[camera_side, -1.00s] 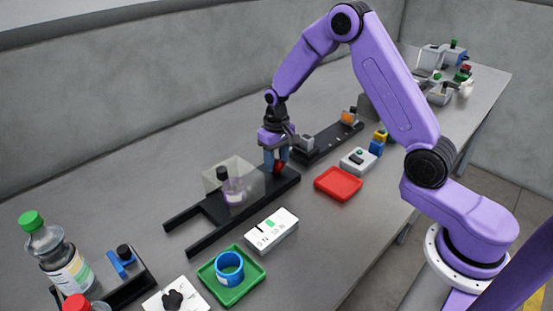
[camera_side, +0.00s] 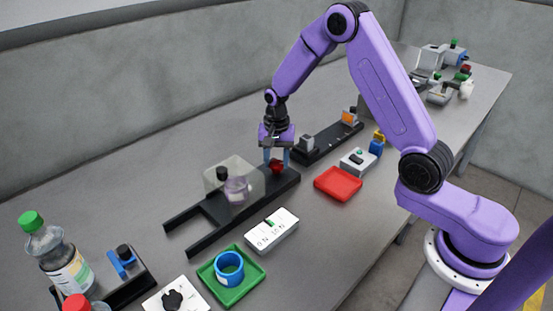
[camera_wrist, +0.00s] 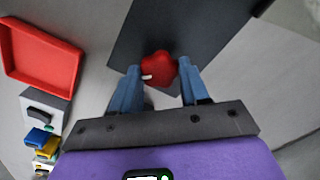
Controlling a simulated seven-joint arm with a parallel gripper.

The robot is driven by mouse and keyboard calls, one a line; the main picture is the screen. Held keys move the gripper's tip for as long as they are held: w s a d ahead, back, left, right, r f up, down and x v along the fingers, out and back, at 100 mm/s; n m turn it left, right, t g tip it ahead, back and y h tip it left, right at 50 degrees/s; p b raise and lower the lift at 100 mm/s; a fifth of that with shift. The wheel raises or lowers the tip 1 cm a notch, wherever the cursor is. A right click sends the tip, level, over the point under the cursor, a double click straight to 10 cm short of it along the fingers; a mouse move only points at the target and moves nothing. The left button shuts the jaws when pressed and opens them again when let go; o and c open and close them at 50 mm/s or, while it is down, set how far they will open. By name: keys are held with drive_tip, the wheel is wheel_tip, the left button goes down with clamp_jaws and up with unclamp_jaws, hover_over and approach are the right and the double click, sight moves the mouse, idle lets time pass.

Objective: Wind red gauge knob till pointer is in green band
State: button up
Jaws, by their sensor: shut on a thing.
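The red knob (camera_side: 277,166) sits at the far right end of the black fixture. My gripper (camera_side: 277,161) points down with its two blue fingers around the knob, shut on it. In the wrist view the red lobed knob (camera_wrist: 158,68) is between the fingertips (camera_wrist: 158,78), with a small white mark on its left side. The white gauge box (camera_side: 271,232) lies in front of the fixture, with a green band (camera_side: 268,222) on its face. The dark pointer appears at the green band, overlapping it or at its edge; it is too small to tell exactly.
A red tray (camera_side: 338,184) lies to the right. A green tray (camera_side: 249,284) with a blue ring (camera_side: 229,266) stands in front. Bare table lies behind the fixture.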

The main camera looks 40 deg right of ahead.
sight(277, 163)
drive_tip(key=shift+r+m, duration=0.1)
drive_tip(key=shift+m, duration=0.2)
drive_tip(key=o, duration=1)
drive_tip(key=shift+o, duration=0.2)
wheel_tip(277, 163, up, 17)
drive_tip(key=shift+r, duration=0.2)
